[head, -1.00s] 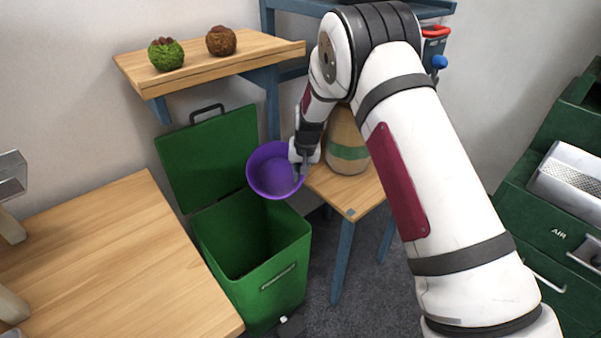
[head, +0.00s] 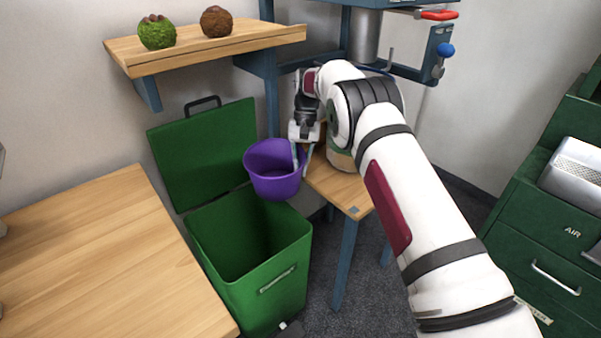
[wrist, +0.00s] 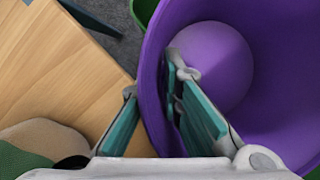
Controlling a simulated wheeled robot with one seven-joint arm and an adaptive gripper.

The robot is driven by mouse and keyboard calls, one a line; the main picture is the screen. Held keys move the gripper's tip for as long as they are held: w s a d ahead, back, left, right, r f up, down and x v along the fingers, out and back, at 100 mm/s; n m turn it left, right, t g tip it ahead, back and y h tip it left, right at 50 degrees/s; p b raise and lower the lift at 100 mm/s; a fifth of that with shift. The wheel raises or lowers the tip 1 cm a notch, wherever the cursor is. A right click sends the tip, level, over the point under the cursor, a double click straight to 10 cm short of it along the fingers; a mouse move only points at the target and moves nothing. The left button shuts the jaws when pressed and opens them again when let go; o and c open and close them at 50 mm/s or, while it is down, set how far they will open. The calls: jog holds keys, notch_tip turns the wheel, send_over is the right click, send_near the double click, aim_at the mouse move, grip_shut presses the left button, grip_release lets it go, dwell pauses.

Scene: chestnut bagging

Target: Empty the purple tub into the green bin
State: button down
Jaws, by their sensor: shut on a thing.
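The purple tub (head: 272,186) hangs in the air above the back of the open green bin (head: 262,284), roughly upright, its mouth up. My gripper (head: 301,158) is shut on the tub's right rim. In the wrist view, one finger of my gripper (wrist: 155,88) is inside the purple tub (wrist: 265,45) and the other outside its wall. The part of the tub's inside that shows is bare purple, with no chestnuts on it. The bin's lid stands up at its back. The bin's inside looks dark, and I see no contents in it.
A small wooden table (head: 340,188) with a sack (head: 341,159) stands right of the tub. A shelf (head: 200,50) with a green ball and a brown ball is above the bin. A wooden worktop (head: 95,255) lies left, green drawers (head: 540,250) right.

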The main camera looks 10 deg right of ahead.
jog(key=shift+s+g+b, duration=0.1)
jog(key=shift+g+b, duration=0.2)
jog(key=shift+b, duration=0.1)
jog(key=shift+r, duration=0.2)
jog(key=s+r+p, duration=0.6)
jog(key=r+p, duration=0.1)
jog(key=p, duration=0.1)
jog(key=shift+d, duration=0.35)
